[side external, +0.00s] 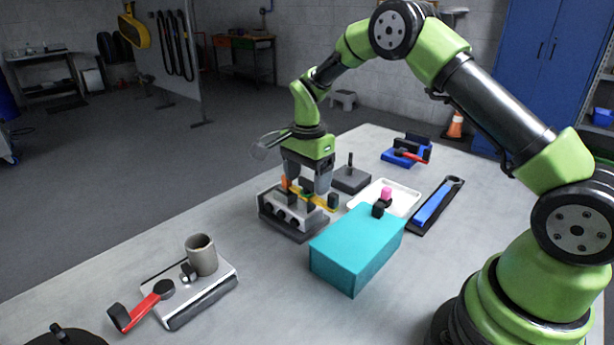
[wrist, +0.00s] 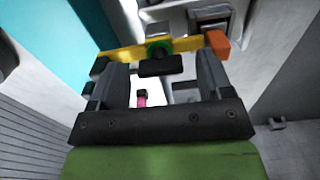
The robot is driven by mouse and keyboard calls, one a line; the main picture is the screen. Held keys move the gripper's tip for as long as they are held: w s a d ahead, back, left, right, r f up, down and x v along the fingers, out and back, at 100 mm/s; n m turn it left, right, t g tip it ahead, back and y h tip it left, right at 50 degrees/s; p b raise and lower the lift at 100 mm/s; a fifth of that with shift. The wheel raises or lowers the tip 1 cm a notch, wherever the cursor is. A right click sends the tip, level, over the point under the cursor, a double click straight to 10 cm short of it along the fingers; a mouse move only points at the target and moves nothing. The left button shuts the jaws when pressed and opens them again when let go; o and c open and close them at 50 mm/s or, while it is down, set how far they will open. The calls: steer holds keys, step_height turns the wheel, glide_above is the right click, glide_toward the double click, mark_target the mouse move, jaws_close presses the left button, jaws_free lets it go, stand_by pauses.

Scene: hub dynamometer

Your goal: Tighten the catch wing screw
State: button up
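The catch is a yellow bar (wrist: 118,53) with an orange end (wrist: 218,42), lying across a grey-and-black fixture (side external: 290,212). A green collar (wrist: 157,47) sits at the middle of the bar. A small black wing-shaped head (wrist: 160,66), which looks like the wing screw, stands at the collar. My gripper (side external: 307,186) points down over the fixture. In the wrist view my gripper (wrist: 163,78) has its dark fingers wide apart, one on each side of the black head, with gaps showing. In the side view the fingers partly hide the bar and screw.
A teal box (side external: 356,250) stands close to the fixture's front right. Behind it are a white tray (side external: 405,198) with a pink piece (side external: 386,193) and a dark block with a post (side external: 351,180). Bare table lies between.

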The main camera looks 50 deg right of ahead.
mark_target(307, 179)
steer(key=shift+r, duration=0.1)
step_height(307, 179, up, 9)
steer(key=shift+r, duration=0.4)
stand_by(0.3)
steer(key=s+a+r+n+t, duration=0.35)
steer(key=s+r+n, duration=0.25)
steer(key=s+r, duration=0.45)
steer(key=s+a+n+t+y, duration=0.2)
steer(key=s+n, duration=0.6)
steer(key=s, duration=0.6)
steer(key=shift+s+a+t, duration=0.2)
steer(key=shift+a+t, duration=0.65)
steer(key=shift+a, duration=0.25)
steer(key=shift+f, duration=0.1)
